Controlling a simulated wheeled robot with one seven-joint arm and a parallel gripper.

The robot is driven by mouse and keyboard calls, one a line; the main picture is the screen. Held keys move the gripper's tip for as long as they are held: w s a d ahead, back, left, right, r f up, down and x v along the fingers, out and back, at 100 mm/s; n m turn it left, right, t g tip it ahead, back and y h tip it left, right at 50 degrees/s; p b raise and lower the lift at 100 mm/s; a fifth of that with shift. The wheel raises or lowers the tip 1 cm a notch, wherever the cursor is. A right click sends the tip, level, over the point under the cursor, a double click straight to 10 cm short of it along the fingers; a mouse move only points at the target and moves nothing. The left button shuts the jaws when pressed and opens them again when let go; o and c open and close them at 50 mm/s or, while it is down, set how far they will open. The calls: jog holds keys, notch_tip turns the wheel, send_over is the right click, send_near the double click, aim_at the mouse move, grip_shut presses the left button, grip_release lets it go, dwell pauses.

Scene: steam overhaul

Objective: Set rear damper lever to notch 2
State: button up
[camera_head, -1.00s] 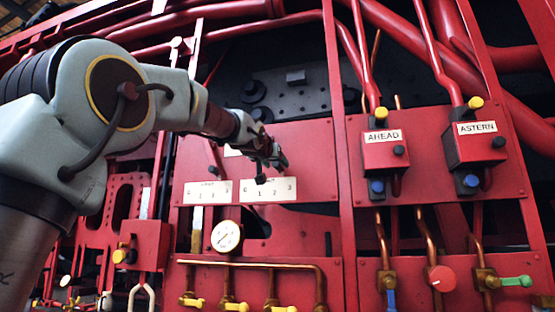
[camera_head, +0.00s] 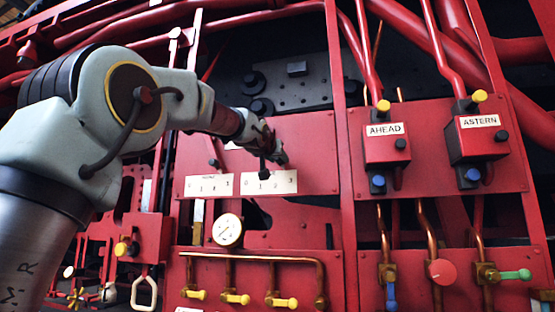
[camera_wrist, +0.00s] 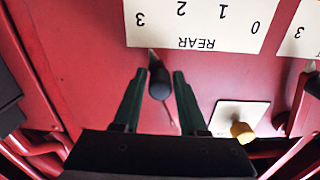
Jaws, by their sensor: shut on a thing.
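The rear damper lever has a dark knob (camera_wrist: 160,82), seen between the two fingers of my gripper (camera_wrist: 158,100) in the wrist view. My gripper is shut on the lever. The white REAR plate (camera_wrist: 205,42) shows upside down there, numbered 0 to 3. The lever's tip lies by the plate's edge, nearest the 3. In the head view, my gripper (camera_head: 272,158) is at the red panel just above the same plate (camera_head: 284,185). The lever there is small and partly hidden by the gripper, so its notch is hard to read.
A second numbered plate (camera_head: 209,186) is just left of the REAR plate. A pressure gauge (camera_head: 227,230) and several yellow-handled valves (camera_head: 236,299) are below. The AHEAD box (camera_head: 386,150) and ASTERN box (camera_head: 476,140) stand to the right.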

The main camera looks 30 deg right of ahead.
grip_shut()
dwell(0.7)
